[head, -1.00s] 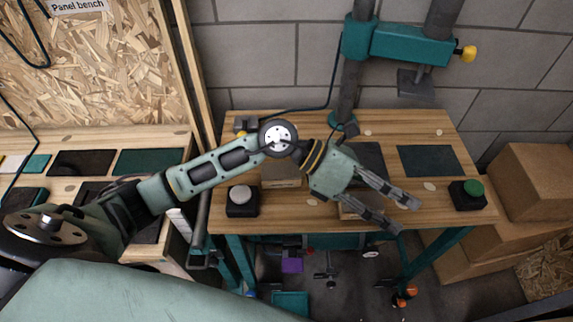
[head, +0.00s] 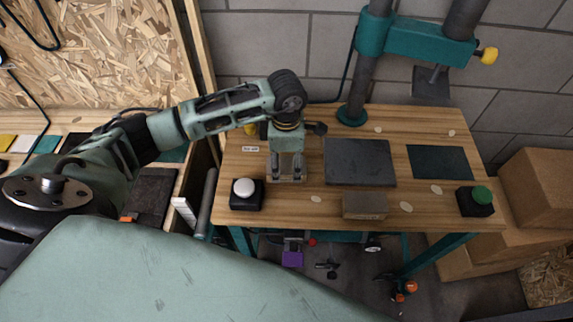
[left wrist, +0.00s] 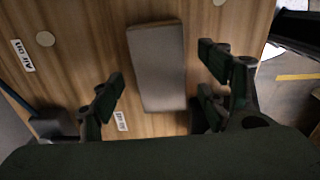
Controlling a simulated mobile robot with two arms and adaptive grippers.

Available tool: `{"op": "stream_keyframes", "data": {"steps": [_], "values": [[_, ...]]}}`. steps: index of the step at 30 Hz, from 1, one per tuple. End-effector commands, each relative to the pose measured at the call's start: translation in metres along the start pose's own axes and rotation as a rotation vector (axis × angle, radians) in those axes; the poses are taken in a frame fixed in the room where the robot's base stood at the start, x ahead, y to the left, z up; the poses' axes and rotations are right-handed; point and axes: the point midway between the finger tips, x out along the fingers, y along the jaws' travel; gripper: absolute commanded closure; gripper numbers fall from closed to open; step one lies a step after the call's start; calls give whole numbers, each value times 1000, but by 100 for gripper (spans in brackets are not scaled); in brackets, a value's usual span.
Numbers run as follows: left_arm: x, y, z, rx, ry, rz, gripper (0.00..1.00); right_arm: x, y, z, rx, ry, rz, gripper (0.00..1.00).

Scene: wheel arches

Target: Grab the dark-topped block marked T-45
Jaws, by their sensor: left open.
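A second block (head: 365,206) with a brownish top lies near the bench's front edge, to the right of the gripper. I cannot read a T-45 mark on either block. My right gripper is not in view.
The wooden bench (head: 320,205) carries a dark grey plate (head: 360,162), a dark green mat (head: 440,162), a white button (head: 244,188) and a green button (head: 481,195). A teal press column (head: 352,112) stands behind. Cardboard boxes (head: 540,190) stand at right.

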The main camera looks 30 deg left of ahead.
Motion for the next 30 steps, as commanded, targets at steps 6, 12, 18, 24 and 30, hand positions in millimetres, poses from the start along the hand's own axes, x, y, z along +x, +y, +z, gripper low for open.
{"op": "stream_keyframes", "data": {"steps": [6, 12, 18, 24, 30], "values": [[23, 0, 0, 0, -1, -1, 31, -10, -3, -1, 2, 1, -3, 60], [25, 0, 0, 1, -2, 0, 31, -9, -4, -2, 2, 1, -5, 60], [25, 0, 0, 1, -2, 0, 45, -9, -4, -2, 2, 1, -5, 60], [24, 0, 0, 0, -3, 0, 63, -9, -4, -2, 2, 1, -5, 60], [24, 0, 0, 0, -3, 0, 80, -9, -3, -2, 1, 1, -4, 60]]}}
